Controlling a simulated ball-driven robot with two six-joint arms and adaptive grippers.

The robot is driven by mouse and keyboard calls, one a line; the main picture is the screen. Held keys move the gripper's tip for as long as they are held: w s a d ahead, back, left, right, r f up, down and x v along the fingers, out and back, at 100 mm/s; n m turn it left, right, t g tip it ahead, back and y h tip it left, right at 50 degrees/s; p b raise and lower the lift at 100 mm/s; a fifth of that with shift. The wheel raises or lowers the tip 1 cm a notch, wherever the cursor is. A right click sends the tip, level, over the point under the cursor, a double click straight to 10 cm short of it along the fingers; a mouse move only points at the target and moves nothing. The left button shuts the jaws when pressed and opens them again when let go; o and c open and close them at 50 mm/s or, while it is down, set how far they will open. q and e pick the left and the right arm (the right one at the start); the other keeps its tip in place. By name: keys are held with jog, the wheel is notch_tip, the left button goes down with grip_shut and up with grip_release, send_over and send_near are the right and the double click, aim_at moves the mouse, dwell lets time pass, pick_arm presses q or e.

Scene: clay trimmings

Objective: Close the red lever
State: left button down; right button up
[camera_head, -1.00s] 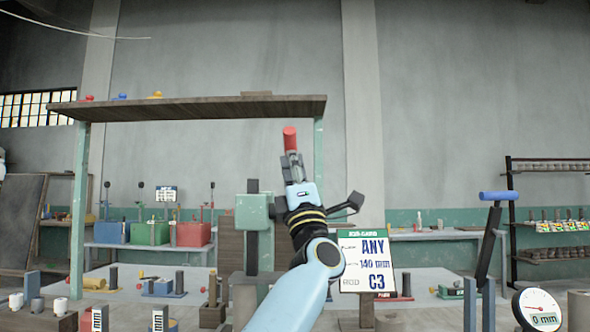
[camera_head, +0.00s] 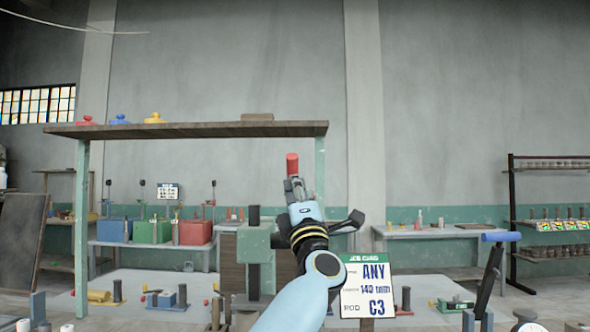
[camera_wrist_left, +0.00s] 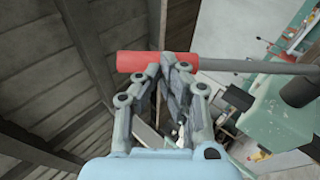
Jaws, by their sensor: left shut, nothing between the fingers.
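The red lever's handle (camera_head: 292,165) stands up just above my left gripper (camera_head: 296,189) in the head view. In the left wrist view the red handle (camera_wrist_left: 135,61) lies across the fingertips, with a grey rod running right from it. My left gripper (camera_wrist_left: 166,66) is shut and empty, its fingertips overlapping the handle's right end in that view. I cannot tell whether they touch. A green block (camera_head: 257,244) with a dark post stands left of my wrist. Most of the rod is hidden behind my gripper and arm in the head view. My right gripper is not in view.
A wooden shelf (camera_head: 215,130) on green posts spans above the bench. A job card (camera_head: 367,288) stands right of my forearm. A lever with a blue handle (camera_head: 501,237) stands farther right. Blue, green and red boxes (camera_head: 196,232) sit on a back table.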

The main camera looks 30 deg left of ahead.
aim_at(296, 173)
pick_arm(q)
jog(key=r+p, duration=0.1)
jog(key=p, duration=0.1)
jog(key=w+r+p, duration=0.1)
jog(key=p, duration=0.1)
jog(key=a+r+h+p, duration=0.1)
jog(key=p, duration=0.1)
jog(key=shift+w+m, duration=0.3)
jog(key=shift+w, duration=0.1)
jog(key=shift+w+a+r+g+p, duration=0.35)
jog(key=shift+w+a+r, duration=0.2)
jog(key=shift+w, duration=0.2)
jog(key=shift+w+a+h, duration=0.1)
jog(key=shift+w+h, duration=0.1)
jog(key=shift+h, duration=0.1)
jog(key=shift+r, duration=0.25)
